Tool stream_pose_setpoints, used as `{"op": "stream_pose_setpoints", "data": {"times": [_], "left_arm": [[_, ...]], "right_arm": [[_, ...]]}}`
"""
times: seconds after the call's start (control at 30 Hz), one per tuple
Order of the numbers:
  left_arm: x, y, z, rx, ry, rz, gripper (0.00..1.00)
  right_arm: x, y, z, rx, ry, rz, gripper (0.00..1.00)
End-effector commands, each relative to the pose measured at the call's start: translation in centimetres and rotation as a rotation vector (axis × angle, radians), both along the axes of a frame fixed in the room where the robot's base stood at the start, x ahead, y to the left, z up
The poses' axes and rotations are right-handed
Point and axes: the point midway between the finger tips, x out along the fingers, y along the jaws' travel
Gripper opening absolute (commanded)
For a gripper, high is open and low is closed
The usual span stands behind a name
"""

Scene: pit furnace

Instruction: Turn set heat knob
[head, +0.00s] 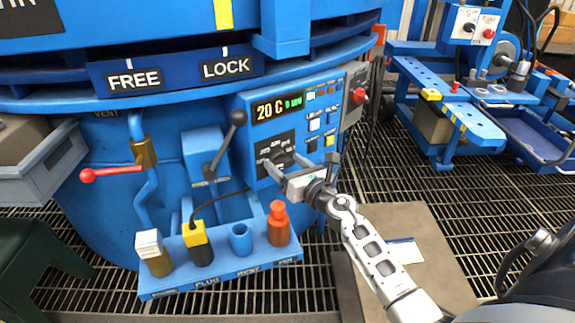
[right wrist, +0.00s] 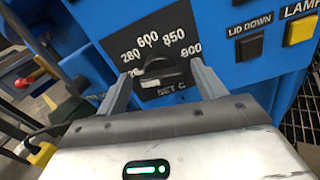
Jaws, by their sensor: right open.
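The set heat knob (head: 281,156) is a dark knob on a black dial plate, low on the blue control panel (head: 300,115). In the right wrist view the knob (right wrist: 160,72) sits under printed numbers, with "SET C" below it. My right gripper (head: 286,166) is open in front of the dial. In the right wrist view its fingers (right wrist: 160,84) stand to either side of the knob, apart from each other. I cannot tell whether either finger touches the knob. The panel display (head: 279,106) reads 20 C. My left gripper is not in view.
Beside the dial are several buttons, including a yellow one (right wrist: 301,30) under a lamp label. A black-knobbed lever (head: 238,118) stands left of the panel. A blue rack (head: 218,268) with a red-orange piece (head: 278,224) is below. A red emergency-type button (head: 359,96) is at right.

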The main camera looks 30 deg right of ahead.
Motion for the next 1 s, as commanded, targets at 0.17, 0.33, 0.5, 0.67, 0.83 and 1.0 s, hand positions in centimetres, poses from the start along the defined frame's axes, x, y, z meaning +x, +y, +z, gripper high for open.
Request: {"op": "stream_pose_setpoints", "data": {"times": [0.17,0.33,0.5,0.67,0.83,1.0], "left_arm": [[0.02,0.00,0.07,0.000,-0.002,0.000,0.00],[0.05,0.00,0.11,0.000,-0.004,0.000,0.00],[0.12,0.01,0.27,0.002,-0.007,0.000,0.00],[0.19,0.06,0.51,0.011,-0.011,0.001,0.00],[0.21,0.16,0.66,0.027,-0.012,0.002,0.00],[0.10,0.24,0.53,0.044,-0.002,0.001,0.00]], "right_arm": [[-0.03,0.01,0.00,0.000,0.000,0.000,0.39],[-0.05,0.01,0.00,0.001,0.000,0.000,0.24],[-0.06,-0.01,0.01,0.016,0.000,0.000,0.24],[-0.07,-0.07,0.05,0.073,0.003,0.000,0.24],[-0.07,-0.14,0.09,0.185,0.005,-0.001,0.24],[-0.07,-0.21,0.03,0.337,0.010,-0.001,0.24]]}}
